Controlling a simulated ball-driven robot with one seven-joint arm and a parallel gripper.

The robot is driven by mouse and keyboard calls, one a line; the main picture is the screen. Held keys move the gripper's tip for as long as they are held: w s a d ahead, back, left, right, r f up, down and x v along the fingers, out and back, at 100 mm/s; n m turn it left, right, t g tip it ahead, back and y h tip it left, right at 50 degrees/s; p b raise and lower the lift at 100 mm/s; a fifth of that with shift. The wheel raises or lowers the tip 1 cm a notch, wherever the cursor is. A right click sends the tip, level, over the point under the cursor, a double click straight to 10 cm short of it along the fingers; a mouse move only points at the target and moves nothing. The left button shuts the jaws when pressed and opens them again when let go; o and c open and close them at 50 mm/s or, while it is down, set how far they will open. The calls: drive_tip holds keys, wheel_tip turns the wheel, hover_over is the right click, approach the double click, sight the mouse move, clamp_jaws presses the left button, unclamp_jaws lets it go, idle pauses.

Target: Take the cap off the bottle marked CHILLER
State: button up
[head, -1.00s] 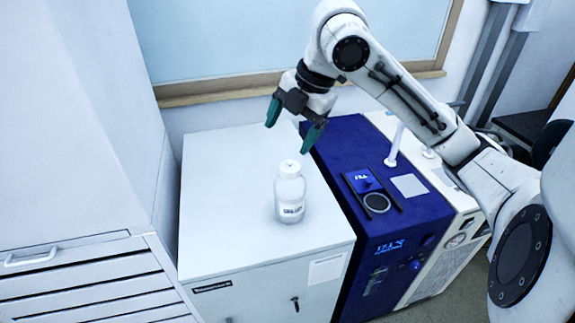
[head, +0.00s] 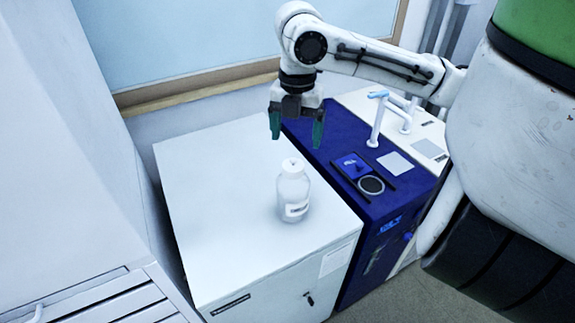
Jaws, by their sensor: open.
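A white bottle (head: 293,195) stands upright on top of the white cabinet (head: 215,190), near its right edge. It has a dark-lettered label on its front, too small to read surely now. Its white cap (head: 292,165) is on its top. My gripper (head: 296,140) points down with its green fingers apart and nothing between them. In the picture it is just above the cap, with a gap between the fingertips and the cap. How far behind or in front of the bottle it is, I cannot tell surely.
A blue machine (head: 335,155) stands right beside the cabinet, with a blue-lit panel and a round black disc on top. A white machine (head: 425,135) with upright white pipes (head: 377,120) stands beyond it. A window sill is behind. The cabinet top left of the bottle is clear.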

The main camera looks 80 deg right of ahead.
sight(293, 160)
wheel_tip(293, 160, down, 2)
drive_tip(key=shift+w+f, duration=0.1)
drive_tip(key=shift+w, duration=0.05)
drive_tip(key=shift+w+a+f+p, duration=0.1)
drive_tip(key=shift+f+p, duration=0.1)
drive_tip(key=shift+f, duration=1.2)
drive_tip(key=shift+a+f+p, duration=0.1)
drive_tip(key=shift+f+p, duration=0.05)
drive_tip(key=shift+f, duration=1.25)
drive_tip(key=shift+c, duration=0.2)
drive_tip(key=c, duration=1.1)
